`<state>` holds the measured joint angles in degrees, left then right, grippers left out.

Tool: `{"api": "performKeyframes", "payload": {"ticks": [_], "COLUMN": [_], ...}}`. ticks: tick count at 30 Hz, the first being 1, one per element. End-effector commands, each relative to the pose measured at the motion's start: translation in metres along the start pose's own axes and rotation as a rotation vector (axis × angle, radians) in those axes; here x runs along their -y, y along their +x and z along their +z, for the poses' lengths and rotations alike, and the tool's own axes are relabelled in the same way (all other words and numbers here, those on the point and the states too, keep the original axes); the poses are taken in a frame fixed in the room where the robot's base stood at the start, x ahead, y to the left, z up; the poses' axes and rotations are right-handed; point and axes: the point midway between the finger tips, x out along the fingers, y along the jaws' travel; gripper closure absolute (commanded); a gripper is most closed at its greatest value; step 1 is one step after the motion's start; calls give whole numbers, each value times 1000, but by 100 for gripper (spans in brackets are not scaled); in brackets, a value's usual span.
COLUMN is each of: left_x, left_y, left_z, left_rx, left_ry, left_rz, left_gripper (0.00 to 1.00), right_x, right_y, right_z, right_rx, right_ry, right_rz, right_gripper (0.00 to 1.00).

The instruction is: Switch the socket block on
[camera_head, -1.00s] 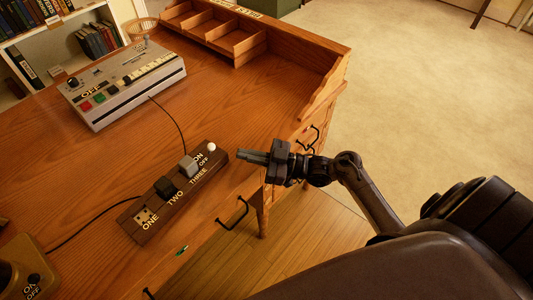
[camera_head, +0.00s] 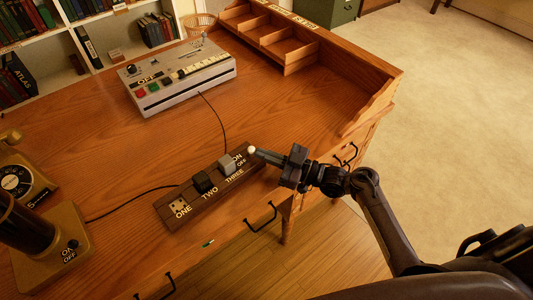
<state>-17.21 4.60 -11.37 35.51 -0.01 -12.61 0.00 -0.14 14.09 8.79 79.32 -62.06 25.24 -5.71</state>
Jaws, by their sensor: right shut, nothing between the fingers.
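The socket block (camera_head: 190,209) is a dark wooden strip lying on the desk near its front edge. It has sockets lettered ONE, TWO and THREE, a black plug (camera_head: 204,182) and a grey plug (camera_head: 227,163). A white switch knob (camera_head: 251,150) stands at its right end beside ON and OFF lettering. My right gripper (camera_head: 259,154) is shut and empty, its tips at the knob; whether they touch it I cannot tell. The knob's exact tilt is too small to tell. My left gripper is out of view.
A grey device (camera_head: 183,78) with coloured buttons stands at the back, its cord running to the block. A brass-coloured lamp base (camera_head: 62,240) and a telephone (camera_head: 17,182) stand at left. Wooden pigeonholes (camera_head: 290,45) line the back right. The desk middle is clear.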

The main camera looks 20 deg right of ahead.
Motion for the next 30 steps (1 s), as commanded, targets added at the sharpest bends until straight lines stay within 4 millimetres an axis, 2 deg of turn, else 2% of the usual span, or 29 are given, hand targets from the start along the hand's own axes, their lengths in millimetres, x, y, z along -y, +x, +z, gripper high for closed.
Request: {"api": "performKeyframes", "payload": {"ticks": [1, 10, 14, 20, 24, 30], "left_x": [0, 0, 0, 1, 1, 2], "left_y": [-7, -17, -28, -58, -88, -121], "left_z": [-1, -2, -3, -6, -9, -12], "left_rx": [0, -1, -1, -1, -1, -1], "left_ry": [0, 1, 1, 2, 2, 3], "left_rz": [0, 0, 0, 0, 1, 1], "left_gripper": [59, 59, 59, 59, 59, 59], "right_x": [0, -1, -2, -5, -8, -14], "right_y": [1, 3, 4, 10, 16, 26], "right_z": [-4, -5, -9, -19, -26, -28], "right_rx": [12, 49, 79, 173, 281, 445], "right_ry": [6, 26, 42, 89, 145, 230], "right_rz": [-1, -2, -2, -3, -3, -2], "right_gripper": [100, 100, 100, 100, 100, 100]}}
